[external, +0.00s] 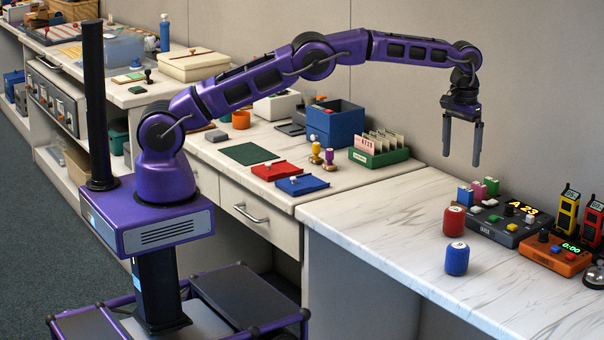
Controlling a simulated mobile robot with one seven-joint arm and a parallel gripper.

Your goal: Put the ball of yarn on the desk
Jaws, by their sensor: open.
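I cannot make out a clear ball of yarn in the external view. A red rounded cylinder (454,221) and a blue rounded cylinder (457,259), each with a pale mark on top, stand on the right-hand marbled counter (370,215). The desk may be the marbled surface with a drawer (215,158) in the middle; I cannot tell for sure. My gripper (462,160) is open and empty, its fingers pointing down. It hangs in the air above the right-hand counter, near the back wall and clear of the cylinders.
A blue bin (335,125), a green card tray (379,151), red (275,170) and blue (302,185) flat pieces and a dark green mat (246,154) lie on the middle surface. Control boxes (506,222) crowd the right. The right counter's left part is bare.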

